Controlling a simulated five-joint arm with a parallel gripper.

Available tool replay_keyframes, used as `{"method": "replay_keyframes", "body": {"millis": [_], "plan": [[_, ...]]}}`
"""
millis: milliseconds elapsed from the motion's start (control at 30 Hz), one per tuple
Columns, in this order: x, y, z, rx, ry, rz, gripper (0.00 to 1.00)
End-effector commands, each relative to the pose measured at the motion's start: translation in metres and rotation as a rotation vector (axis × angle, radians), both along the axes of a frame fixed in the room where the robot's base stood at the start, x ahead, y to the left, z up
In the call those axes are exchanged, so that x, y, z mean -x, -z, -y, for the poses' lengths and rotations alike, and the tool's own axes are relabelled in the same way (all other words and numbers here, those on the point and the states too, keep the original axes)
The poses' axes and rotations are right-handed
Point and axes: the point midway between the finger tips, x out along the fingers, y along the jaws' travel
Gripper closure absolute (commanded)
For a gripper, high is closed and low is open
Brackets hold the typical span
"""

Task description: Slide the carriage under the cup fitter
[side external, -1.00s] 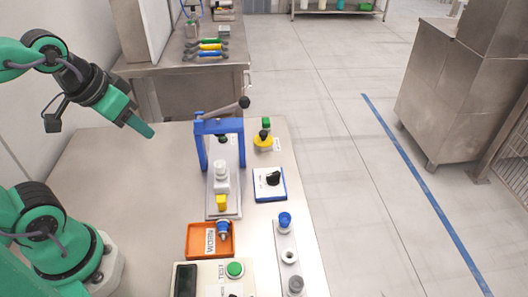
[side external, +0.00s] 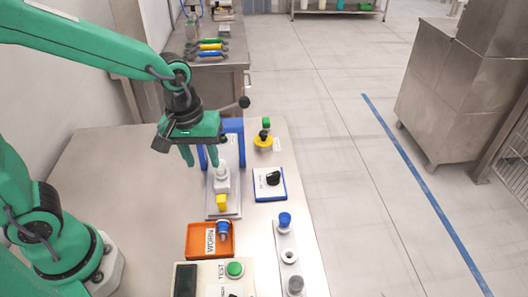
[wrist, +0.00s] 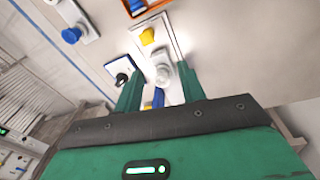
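The cup fitter (side external: 234,126) is a blue arch with a black-knobbed lever, partly hidden behind my gripper; a bit of its blue also shows in the wrist view (wrist: 158,98). The carriage (side external: 222,184) is a pale block with a white fitting on top and a yellow tab (side external: 222,202) at its near end. It stands on a light base plate, in front of the arch; it also shows in the wrist view (wrist: 163,74). My gripper (side external: 200,164) is open and empty, fingers pointing down, above and close to the carriage's left. Contact is not visible.
An orange tray marked WORN (side external: 190,240) holds a blue-topped cup. A tester with a green button (side external: 234,268) stands nearest. The left tabletop is clear.

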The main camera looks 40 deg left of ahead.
Motion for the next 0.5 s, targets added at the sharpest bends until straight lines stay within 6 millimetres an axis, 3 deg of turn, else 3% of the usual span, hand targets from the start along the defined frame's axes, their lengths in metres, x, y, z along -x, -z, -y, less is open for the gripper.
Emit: {"method": "replay_keyframes", "body": {"millis": [200,500], "plan": [[-0.008,0.033,0.022,-0.011,-0.122,-0.083,0.60],[-0.010,0.050,0.033,-0.020,-0.193,-0.118,0.60]]}}
